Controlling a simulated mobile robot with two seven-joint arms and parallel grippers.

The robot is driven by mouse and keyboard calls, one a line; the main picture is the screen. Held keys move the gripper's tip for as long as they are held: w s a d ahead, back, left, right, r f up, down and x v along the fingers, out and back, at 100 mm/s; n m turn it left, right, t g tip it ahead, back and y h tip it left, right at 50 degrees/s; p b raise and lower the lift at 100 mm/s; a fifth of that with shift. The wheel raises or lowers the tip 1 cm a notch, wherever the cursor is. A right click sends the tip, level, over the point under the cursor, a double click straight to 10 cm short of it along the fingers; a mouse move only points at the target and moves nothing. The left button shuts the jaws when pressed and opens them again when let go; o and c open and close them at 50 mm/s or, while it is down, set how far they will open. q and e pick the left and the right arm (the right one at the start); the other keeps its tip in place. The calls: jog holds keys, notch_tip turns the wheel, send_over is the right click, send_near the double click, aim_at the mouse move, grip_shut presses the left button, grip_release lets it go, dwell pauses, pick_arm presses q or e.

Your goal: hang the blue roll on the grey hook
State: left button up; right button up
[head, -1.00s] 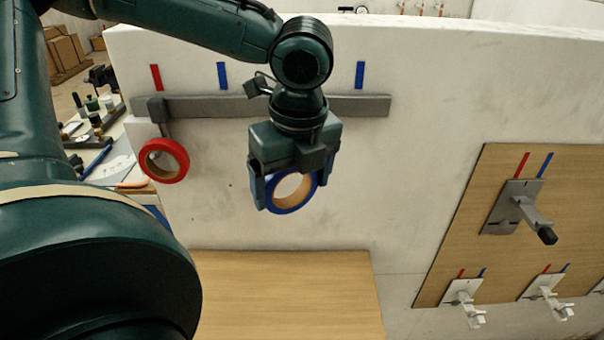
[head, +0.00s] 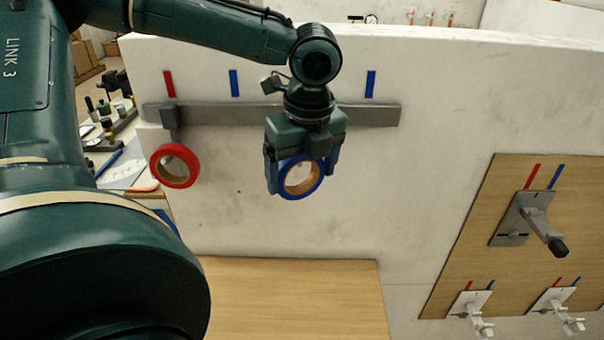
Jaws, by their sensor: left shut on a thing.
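The blue roll (head: 319,184), a ring with a tan core, is in the jaws of my left gripper (head: 301,178). The gripper points down, its fingers on either side of the roll, in front of the white wall and just below the grey rail (head: 350,115). My right gripper is not in view.
A red roll (head: 190,168) hangs from a holder at the rail's left end. A wooden surface (head: 290,290) lies below. The wall between the roll and the board is clear.

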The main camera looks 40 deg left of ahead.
pick_arm(q)
jog(key=shift+w+a+f, duration=0.3)
jog(key=shift+w+a, duration=0.2)
jog(key=shift+w, duration=0.1)
jog(key=shift+w+a+f, duration=0.3)
jog(key=shift+w+a, duration=0.25)
jog(key=shift+w, duration=0.05)
jog(key=shift+w+a+f, duration=0.3)
jog(key=shift+w+a, duration=0.2)
jog(key=shift+w, duration=0.1)
jog(key=o, duration=0.9)
jog(key=r, duration=0.4)
jog(key=d+r, duration=0.1)
jog(key=r, duration=0.3)
jog(key=d+r, duration=0.1)
jog(key=r, duration=0.4)
jog(key=shift+s, duration=0.35)
